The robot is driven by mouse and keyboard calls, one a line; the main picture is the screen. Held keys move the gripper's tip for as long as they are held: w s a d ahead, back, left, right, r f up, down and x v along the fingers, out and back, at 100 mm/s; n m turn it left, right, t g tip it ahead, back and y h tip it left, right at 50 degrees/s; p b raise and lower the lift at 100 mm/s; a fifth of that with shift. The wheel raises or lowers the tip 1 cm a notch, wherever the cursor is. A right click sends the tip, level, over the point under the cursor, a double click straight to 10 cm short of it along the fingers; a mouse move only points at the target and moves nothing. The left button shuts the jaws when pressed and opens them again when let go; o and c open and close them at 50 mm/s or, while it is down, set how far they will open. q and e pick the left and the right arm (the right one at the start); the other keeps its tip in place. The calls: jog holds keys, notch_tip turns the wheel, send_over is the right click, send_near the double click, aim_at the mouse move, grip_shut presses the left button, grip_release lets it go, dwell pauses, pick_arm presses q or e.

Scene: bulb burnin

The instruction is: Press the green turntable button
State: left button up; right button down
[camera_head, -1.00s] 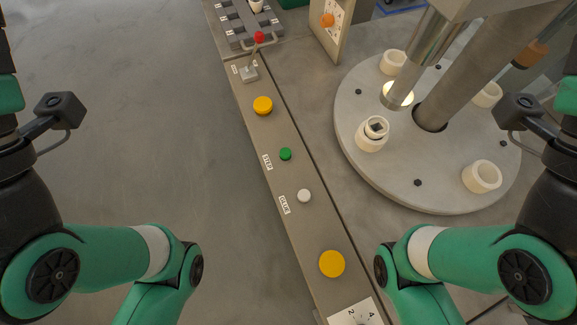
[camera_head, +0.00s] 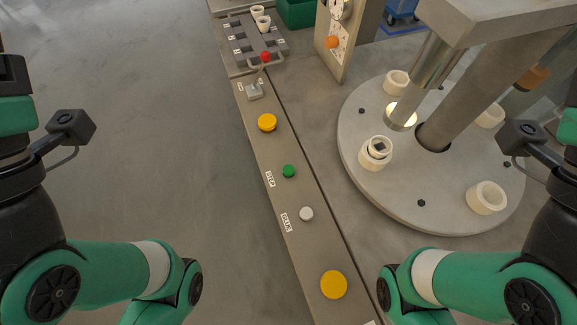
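The green button (camera_head: 289,171) sits on the narrow control rail (camera_head: 290,235), beside a label that appears to read STEP. Nothing touches it. The round grey turntable (camera_head: 400,205) stands to the right of the rail and carries several cream ring-shaped holders. One holder (camera_head: 376,153) at its left side has an insert with a dark square centre. Parts of my two green and black arms show at the left and right edges. Neither gripper's fingers are in view.
A grey rack (camera_head: 245,45) holds white pieces. A dial panel (camera_head: 336,45) and overhead column (camera_head: 470,80) stand nearby.

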pick_arm(q)
grip_shut()
dwell(1.4)
